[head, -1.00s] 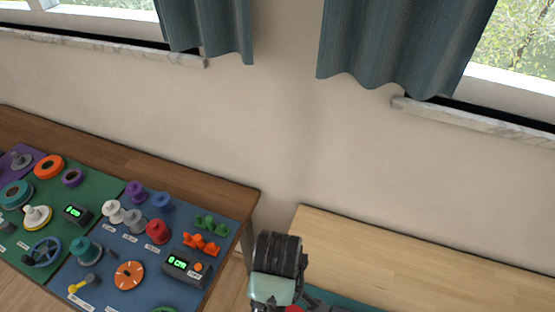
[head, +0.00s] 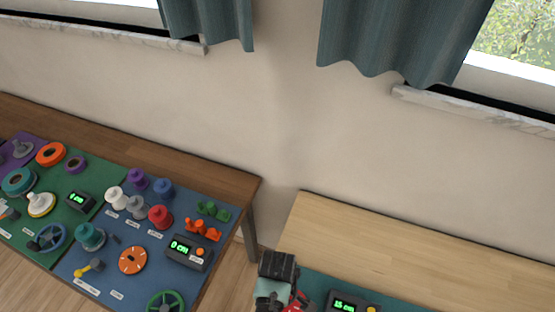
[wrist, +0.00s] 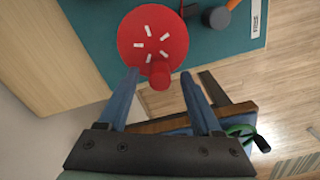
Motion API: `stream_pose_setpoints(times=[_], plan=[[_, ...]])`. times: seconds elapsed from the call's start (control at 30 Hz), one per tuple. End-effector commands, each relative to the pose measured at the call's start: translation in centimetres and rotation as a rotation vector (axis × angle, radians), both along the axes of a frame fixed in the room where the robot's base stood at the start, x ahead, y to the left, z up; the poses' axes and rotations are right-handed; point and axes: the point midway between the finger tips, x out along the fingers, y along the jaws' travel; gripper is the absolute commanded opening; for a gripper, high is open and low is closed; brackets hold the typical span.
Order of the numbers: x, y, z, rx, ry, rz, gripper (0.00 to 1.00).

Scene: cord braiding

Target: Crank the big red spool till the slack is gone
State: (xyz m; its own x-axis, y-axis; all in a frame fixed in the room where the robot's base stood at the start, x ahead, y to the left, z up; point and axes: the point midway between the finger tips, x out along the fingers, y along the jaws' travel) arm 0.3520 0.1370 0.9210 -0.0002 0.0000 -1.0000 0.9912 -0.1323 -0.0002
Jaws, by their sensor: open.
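The big red spool (wrist: 152,40) shows in the wrist view as a round red disc with several white marks on its face. A red crank knob (wrist: 160,76) stands out at its lower edge in that view. My gripper (wrist: 161,76) is open, its two blue fingers on either side of the knob with a gap showing; I cannot tell whether the knob is at fingertip depth. In the head view only a bit of red (head: 297,302) shows beside my wrist at the bottom edge. The cord and its slack are not visible.
The spool is on a teal mat (wrist: 225,42) on a light wooden table (head: 400,245). A dark-and-orange part (wrist: 218,16) lies close right of it. A display (head: 346,304) appears to read 15 cm. A darker table at left holds coloured mats, spools, including a smaller red one (head: 160,217), and wheels.

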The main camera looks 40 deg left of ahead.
Motion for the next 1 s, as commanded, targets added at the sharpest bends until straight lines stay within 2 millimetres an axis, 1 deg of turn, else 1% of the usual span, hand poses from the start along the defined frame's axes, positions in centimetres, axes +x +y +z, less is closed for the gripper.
stream_pose_setpoints(times=[0.23, 0.27, 0.3, 0.37, 0.4, 0.47, 0.6, 0.63, 0.73, 0.77, 0.9, 0.93, 1.0], plan=[[0.02, 0.01, -0.08, 0.0, 0.0, 0.0, 0.66], [0.03, 0.01, -0.08, 0.0, 0.0, 0.0, 0.64], [0.03, 0.01, -0.07, 0.0, 0.0, 0.0, 0.57], [0.03, 0.0, -0.07, 0.0, 0.0, 0.0, 0.46], [0.03, 0.0, -0.06, 0.0, 0.0, 0.0, 0.39], [0.03, 0.0, -0.06, 0.0, 0.0, 0.0, 0.28], [0.03, 0.0, -0.05, 0.0, 0.0, -0.001, 0.03], [0.03, 0.0, -0.05, 0.0, 0.0, -0.001, 0.0], [0.02, 0.0, -0.05, 0.0, 0.0, 0.0, 0.0], [0.02, 0.0, -0.05, 0.0, 0.0, 0.0, 0.27], [0.02, 0.0, -0.05, 0.0, 0.0, 0.0, 0.02], [0.02, 0.0, -0.05, 0.0, 0.0, 0.0, 0.0], [0.02, 0.0, -0.04, 0.0, 0.0, 0.0, 0.0]])
